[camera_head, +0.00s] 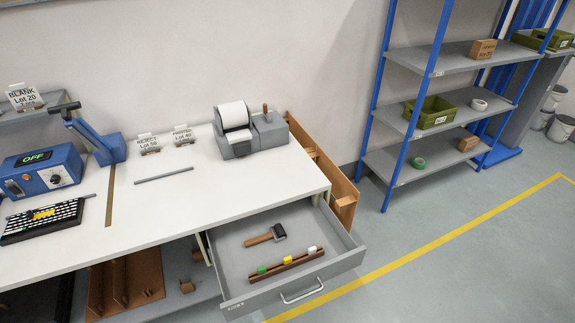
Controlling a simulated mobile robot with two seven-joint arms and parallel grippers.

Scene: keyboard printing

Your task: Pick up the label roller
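A small hand roller with a wooden handle and a dark roller head (279,231), which looks like the label roller, lies in the open grey drawer (351,258). It lies near the middle of the drawer floor, behind a wooden rack (287,263) holding green, yellow and white pieces. Neither of my grippers is in view.
The drawer juts out below the white table (218,188). On the table stand a grey machine with a white paper roll (235,116), a blue box with a green display (42,172) and a black keyboard (42,220). Blue-post shelving (452,64) stands right; floor before it is clear.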

